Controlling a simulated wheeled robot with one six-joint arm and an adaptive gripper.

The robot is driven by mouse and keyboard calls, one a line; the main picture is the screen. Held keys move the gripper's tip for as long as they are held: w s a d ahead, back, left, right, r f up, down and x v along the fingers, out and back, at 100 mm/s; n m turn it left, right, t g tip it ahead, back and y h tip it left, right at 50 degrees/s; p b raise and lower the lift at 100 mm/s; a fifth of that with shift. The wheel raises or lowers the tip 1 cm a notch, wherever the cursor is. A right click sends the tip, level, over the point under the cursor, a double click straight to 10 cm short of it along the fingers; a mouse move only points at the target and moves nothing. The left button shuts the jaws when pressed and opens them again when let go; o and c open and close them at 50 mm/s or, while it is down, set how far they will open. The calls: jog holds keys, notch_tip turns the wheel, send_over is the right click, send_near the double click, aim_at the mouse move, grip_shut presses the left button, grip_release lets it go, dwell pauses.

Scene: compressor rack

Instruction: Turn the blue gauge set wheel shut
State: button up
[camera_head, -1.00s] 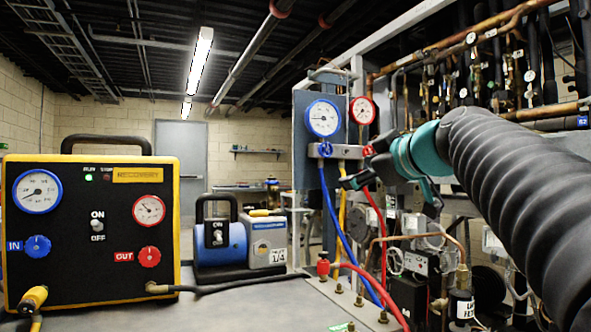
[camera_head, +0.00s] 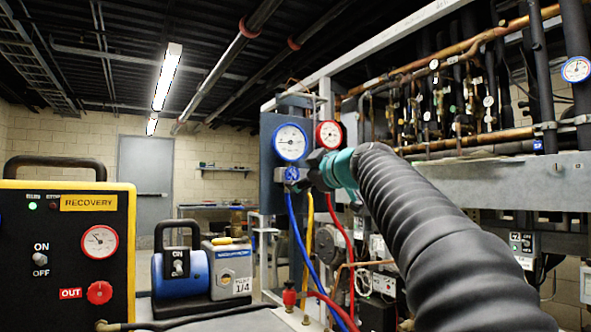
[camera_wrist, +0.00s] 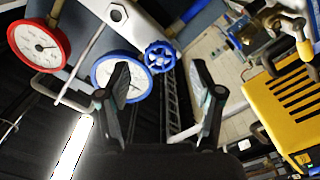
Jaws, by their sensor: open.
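The blue gauge set wheel (camera_head: 291,173) is on the manifold just below the round blue-rimmed gauge (camera_head: 290,142). In the wrist view the wheel (camera_wrist: 160,57) shows face-on, with the blue-rimmed gauge (camera_wrist: 122,78) to its left, partly behind a finger. My gripper (camera_head: 312,171) is just right of the wheel in the head view and covers the area under the red-rimmed gauge (camera_head: 328,134). In the wrist view my open gripper (camera_wrist: 160,64) has one finger on each side of the wheel. No contact is visible; the remaining distance is hard to tell.
Blue, yellow and red hoses (camera_head: 331,222) hang below the manifold. A yellow-black recovery unit (camera_head: 66,270) and a blue pump (camera_head: 180,272) stand at left. Copper pipes (camera_head: 470,42) and the rack fill the right side. The red-rimmed gauge (camera_wrist: 40,46) is upper left in the wrist view.

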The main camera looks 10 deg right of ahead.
aim_at(291, 175)
jog(key=shift+p+x, duration=0.35)
jog(key=shift+x, duration=1.05)
jog(key=c, duration=1.1)
jog(key=shift+c, duration=0.2)
